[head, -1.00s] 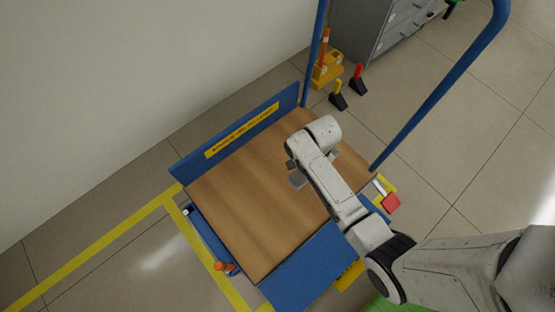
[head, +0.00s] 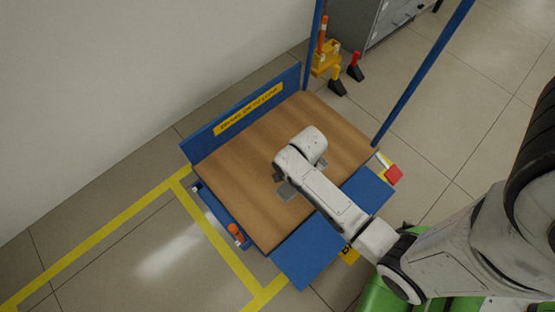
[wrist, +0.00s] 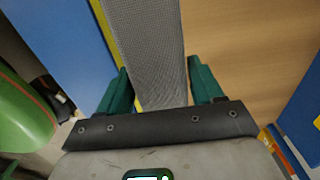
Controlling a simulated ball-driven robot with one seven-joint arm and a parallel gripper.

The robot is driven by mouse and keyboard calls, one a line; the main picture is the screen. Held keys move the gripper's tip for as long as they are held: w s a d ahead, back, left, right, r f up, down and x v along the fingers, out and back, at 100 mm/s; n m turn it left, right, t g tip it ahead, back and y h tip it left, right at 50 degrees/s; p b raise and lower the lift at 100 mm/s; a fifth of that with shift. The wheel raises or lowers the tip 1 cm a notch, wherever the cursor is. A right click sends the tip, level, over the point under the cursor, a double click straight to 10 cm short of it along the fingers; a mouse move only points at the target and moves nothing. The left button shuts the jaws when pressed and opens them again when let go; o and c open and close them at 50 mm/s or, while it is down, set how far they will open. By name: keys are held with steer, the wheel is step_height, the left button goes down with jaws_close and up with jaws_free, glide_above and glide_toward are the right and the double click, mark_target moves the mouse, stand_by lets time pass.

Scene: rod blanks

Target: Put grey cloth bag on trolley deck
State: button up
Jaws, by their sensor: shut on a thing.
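The grey cloth bag (wrist: 148,45) is between the two green fingers of my gripper (wrist: 158,68) in the wrist view. My gripper is shut on it, and the bag runs out of the top of that view. In the head view a small grey part of the bag (head: 287,190) shows beside my wrist, over the trolley deck; my arm hides the rest. The trolley deck (head: 240,160) is brown wood with blue edges, and its wood also shows in the wrist view (wrist: 245,50). I cannot tell whether the bag touches the deck.
A blue end board with a yellow label (head: 250,108) and blue handle posts (head: 425,70) stand at the deck's far side. A yellow caddy (head: 326,62) and a grey cabinet (head: 390,25) are behind. Most of the deck is bare.

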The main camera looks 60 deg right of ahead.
steer(key=w+f+b, duration=0.2)
steer(key=w, duration=0.1)
steer(key=w+d+f+b, duration=0.1)
steer(key=w+f+b, duration=0.1)
steer(key=f, duration=0.1)
steer(key=w+d+f+b, duration=0.1)
steer(key=w+f+b, duration=0.1)
steer(key=w, duration=0.1)
steer(key=shift+w+d+f, duration=0.25)
steer(key=shift+w, duration=0.1)
steer(key=shift+w+f+b, duration=0.2)
steer(key=shift+f+b, duration=0.35)
steer(key=shift+f, duration=0.35)
steer(key=shift+w+f+b, duration=0.15)
steer(key=shift+f+b, duration=0.35)
steer(key=shift+f, duration=0.4)
steer(key=shift+f, duration=0.15)
steer(key=o, duration=1.1)
